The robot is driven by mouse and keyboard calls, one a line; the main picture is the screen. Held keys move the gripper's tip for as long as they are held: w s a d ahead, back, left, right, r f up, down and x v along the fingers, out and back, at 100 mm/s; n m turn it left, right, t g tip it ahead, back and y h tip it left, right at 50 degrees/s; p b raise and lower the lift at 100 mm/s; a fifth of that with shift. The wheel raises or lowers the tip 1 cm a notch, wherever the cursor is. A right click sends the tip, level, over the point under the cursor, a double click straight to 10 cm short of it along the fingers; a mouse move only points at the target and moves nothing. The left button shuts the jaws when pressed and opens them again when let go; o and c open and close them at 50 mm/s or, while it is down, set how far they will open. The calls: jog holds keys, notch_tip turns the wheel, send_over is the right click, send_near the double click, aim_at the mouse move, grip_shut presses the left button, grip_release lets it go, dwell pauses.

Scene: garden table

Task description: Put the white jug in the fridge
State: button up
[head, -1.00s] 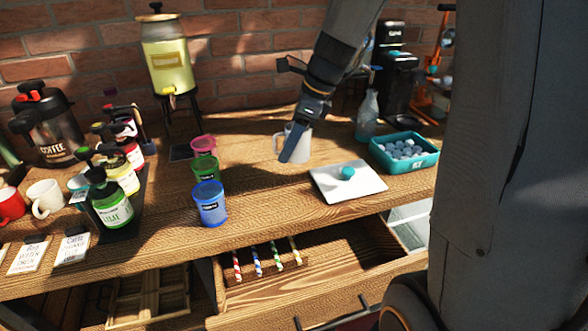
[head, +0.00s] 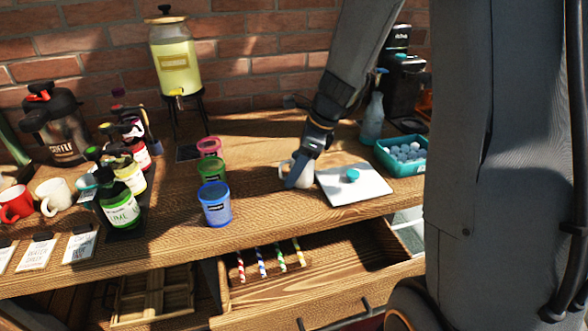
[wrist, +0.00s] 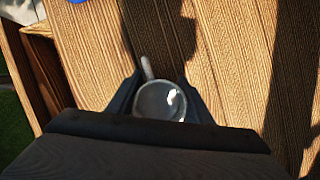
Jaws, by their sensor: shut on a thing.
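The white jug (head: 285,171) is between the fingers of my gripper (head: 299,172), which is shut on it. In the head view it is just left of the white board, with its handle to the left and its right side hidden by a finger. In the wrist view I look down into the jug's round mouth (wrist: 160,101), with a finger on each side. I cannot tell how far it is above the table. A pale panel (head: 408,222) under the table's right end may be part of the fridge; my own body hides most of that area.
The table (head: 255,205) holds several cups, with a blue one (head: 215,205) nearest the front. The white board (head: 370,187) with a teal lid and a teal tray (head: 385,160) are to the right. An open drawer (head: 330,270) juts out below the front edge.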

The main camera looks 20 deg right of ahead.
jog(key=o, duration=0.8)
jog(key=shift+f, duration=0.15)
jog(key=o, duration=0.5)
jog(key=shift+c, duration=0.2)
